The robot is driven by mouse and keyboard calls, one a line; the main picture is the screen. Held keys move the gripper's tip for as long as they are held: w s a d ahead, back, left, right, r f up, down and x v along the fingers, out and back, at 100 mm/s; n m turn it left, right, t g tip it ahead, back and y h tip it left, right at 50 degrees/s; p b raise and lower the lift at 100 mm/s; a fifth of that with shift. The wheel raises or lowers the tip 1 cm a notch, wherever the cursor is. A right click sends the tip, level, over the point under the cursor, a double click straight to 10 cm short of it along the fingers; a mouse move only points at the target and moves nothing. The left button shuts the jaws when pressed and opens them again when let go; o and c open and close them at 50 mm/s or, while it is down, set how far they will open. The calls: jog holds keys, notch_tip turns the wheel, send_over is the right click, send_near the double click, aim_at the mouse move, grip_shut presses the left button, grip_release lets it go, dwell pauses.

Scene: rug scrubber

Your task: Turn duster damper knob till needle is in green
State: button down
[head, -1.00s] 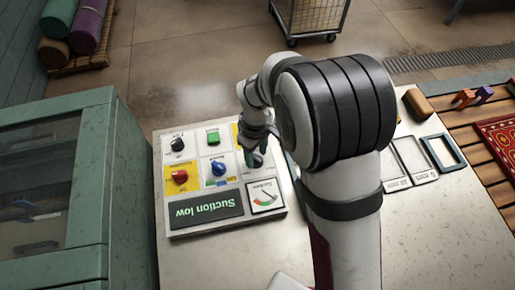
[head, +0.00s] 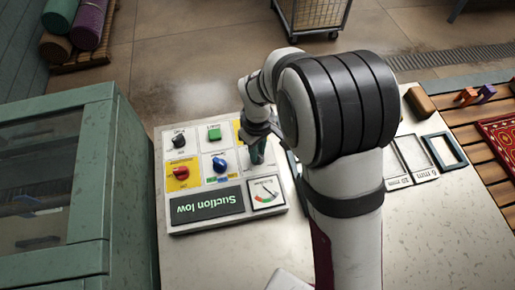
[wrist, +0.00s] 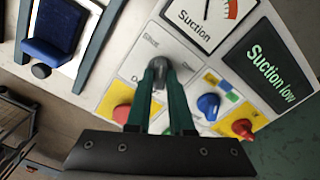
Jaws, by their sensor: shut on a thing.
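The control panel (head: 183,217) lies on the table, upside down in the head view. My gripper (wrist: 158,84) is shut on a grey knob (wrist: 159,72) on the panel, with one dark green finger on each side of it. In the head view my gripper (head: 256,153) hides most of this knob. The knob's printed label is only partly readable. The suction gauge (head: 266,193) sits beside the knob and is cut off at the top of the wrist view (wrist: 199,22). Its needle is too small to read surely. The display (head: 207,204) reads "Suction low".
Around the held knob are a blue knob (head: 219,165), a red knob (head: 181,172), a green button (head: 214,134) and a black knob (head: 179,141). A green cabinet (head: 85,250) stands left. Frames labelled in mm (head: 445,152) lie on the right of the table.

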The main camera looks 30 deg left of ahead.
jog(key=m, duration=1.1)
jog(key=shift+m, duration=0.4)
dwell(0.4)
jog(key=c, duration=0.8)
grip_release()
jog(key=shift+r, duration=0.1)
notch_tip(320, 180, up, 16)
